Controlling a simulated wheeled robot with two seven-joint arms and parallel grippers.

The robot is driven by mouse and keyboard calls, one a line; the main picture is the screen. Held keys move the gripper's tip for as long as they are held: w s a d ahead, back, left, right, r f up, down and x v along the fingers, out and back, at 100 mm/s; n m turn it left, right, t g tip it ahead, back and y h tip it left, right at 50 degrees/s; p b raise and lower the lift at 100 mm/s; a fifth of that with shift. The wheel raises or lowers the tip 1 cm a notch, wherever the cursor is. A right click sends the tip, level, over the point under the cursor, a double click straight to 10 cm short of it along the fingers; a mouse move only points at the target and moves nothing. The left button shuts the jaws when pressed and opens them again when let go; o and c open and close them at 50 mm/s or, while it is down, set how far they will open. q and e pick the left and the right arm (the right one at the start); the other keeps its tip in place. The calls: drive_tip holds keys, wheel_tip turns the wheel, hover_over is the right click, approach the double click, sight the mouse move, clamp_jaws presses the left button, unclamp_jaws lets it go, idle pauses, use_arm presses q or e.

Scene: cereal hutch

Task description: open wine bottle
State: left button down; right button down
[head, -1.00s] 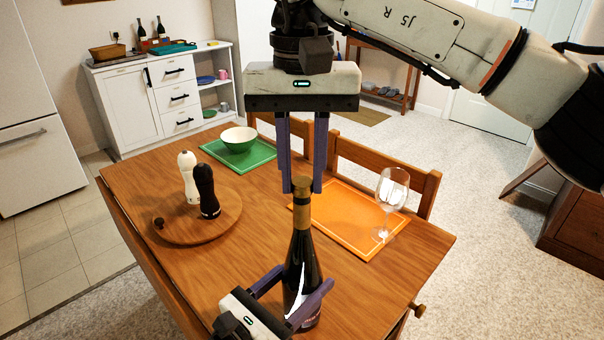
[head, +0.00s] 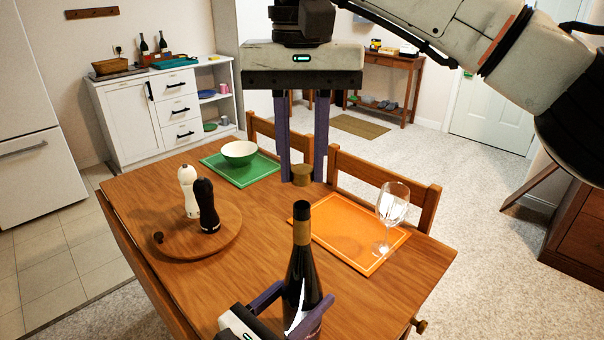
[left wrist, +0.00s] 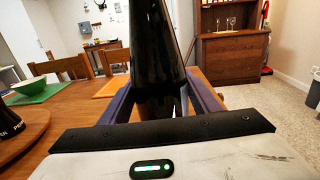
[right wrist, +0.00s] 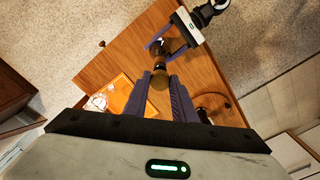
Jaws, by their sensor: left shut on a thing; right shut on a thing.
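The dark wine bottle (head: 302,272) stands upright at the table's near side, its neck top uncovered. My left gripper (head: 290,318) is shut around its body; the left wrist view shows the fingers on both sides of the bottle (left wrist: 157,65). The cork (head: 302,175) is held at the fingertips of my right gripper (head: 303,180), above and apart from the bottle's mouth. In the right wrist view the cork (right wrist: 160,79) sits between the fingertips, with the bottle partly hidden behind it.
A wine glass (head: 391,207) stands on the orange mat (head: 340,236) at right. A round wooden board (head: 178,243) with white and black mills is at left. A bowl (head: 239,153) sits on a green mat behind. Chairs line the table's far side.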

use_arm(q)
drive_tip(key=c, duration=0.6)
unclamp_jaws()
drive_tip(key=shift+o, duration=0.2)
